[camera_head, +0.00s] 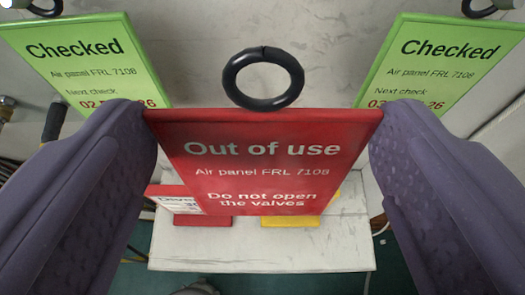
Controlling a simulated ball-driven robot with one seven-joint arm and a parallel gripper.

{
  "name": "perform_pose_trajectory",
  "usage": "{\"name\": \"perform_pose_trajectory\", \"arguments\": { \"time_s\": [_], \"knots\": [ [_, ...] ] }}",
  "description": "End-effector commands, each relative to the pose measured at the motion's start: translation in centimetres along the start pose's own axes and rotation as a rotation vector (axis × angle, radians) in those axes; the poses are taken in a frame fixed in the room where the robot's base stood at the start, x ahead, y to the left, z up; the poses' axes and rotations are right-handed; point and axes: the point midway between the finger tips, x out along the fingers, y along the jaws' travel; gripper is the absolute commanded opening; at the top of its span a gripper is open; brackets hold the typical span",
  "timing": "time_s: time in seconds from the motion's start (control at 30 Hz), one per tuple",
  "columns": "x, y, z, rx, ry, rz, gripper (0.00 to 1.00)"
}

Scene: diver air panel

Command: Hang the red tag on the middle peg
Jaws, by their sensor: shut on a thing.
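The red tag (262,162) reads "Out of use" and has a black ring (264,79) at its top edge. My gripper (262,165) is shut on the red tag, with one purple finger at each side edge. The ring stands clear above the fingers, in front of the pale panel (200,60). No middle peg can be made out; the tag and its ring may cover it.
One green "Checked" tag (85,55) hangs at upper left and another (445,55) at upper right, both close to my fingers. Below, a pale shelf (260,255) carries a red item (203,220) and a yellow item (290,221), partly hidden.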

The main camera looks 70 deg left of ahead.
Motion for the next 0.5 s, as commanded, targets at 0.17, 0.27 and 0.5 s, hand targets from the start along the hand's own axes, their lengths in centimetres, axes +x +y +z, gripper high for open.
{"name": "perform_pose_trajectory", "arguments": {
  "time_s": [0.17,0.27,0.5],
  "knots": [
    [0.9,0.0,-0.3,-0.001,0.0,-0.002,0.53],
    [1.3,0.0,-0.5,-0.001,0.0,-0.001,0.53],
    [2.2,0.0,-0.9,-0.001,0.0,-0.001,0.53]
  ]
}}
